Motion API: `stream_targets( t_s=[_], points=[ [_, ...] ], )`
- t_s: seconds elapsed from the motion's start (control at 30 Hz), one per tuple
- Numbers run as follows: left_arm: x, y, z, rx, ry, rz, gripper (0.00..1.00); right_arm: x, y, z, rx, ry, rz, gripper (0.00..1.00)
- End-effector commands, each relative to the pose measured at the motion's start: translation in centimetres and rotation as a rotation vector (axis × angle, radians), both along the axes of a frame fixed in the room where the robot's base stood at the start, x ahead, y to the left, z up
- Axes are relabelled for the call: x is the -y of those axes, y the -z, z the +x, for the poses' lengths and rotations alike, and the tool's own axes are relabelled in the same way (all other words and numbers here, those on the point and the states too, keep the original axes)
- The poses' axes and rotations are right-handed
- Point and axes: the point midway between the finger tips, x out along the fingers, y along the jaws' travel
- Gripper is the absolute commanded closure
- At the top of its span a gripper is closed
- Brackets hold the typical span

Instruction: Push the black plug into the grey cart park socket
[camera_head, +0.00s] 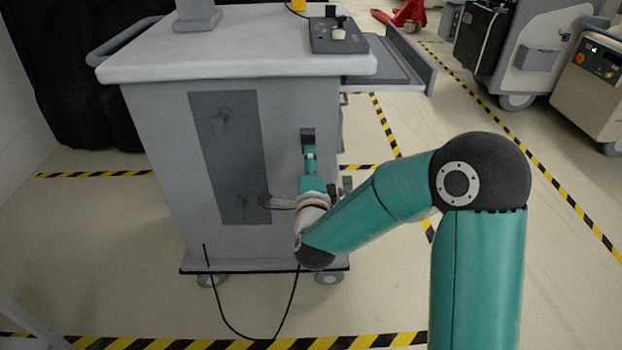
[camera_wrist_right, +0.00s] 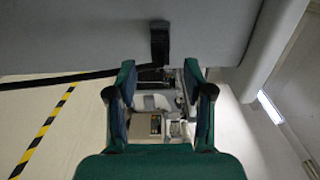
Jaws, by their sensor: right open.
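A small dark block (camera_head: 307,135) is on the grey cart's side, right of the dark grey panel. It also shows in the right wrist view (camera_wrist_right: 159,45), just beyond the fingertips. I cannot tell plug from socket there. A black cable (camera_head: 236,336) hangs from the cart, loops to the floor and rises behind my right wrist; its upper end is hidden. My right gripper (camera_head: 310,156) points up just below the block. My left gripper is not in view.
The grey cart (camera_head: 160,190) stands on castors, with a side shelf (camera_head: 385,62) to the right of its top. Other machines (camera_head: 535,55) and a red pallet truck (camera_head: 405,15) stand at the back right. The striped-tape floor left of the cart is clear.

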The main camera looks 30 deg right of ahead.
Motion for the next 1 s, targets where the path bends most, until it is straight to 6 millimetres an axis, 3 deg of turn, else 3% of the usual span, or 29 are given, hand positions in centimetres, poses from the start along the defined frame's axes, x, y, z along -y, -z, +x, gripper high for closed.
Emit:
stream_targets(
  t_s=[0.13, 0.33, 0.9, 1.0],
  points=[
    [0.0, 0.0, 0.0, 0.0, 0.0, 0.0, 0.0, -1.6, 0.0, -2.5, -0.001, -0.002, 0.0, 0.48],
    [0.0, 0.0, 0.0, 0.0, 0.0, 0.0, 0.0, -2.8, 0.0, -4.5, 0.0, -0.001, 0.0, 0.48],
    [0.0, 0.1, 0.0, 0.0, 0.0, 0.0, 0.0, -2.9, 0.1, -4.9, 0.0, 0.002, 0.0, 0.48],
    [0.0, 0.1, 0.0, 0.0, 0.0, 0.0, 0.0, -2.5, 0.8, -5.0, -0.017, 0.012, 0.0, 0.48]
  ],
)
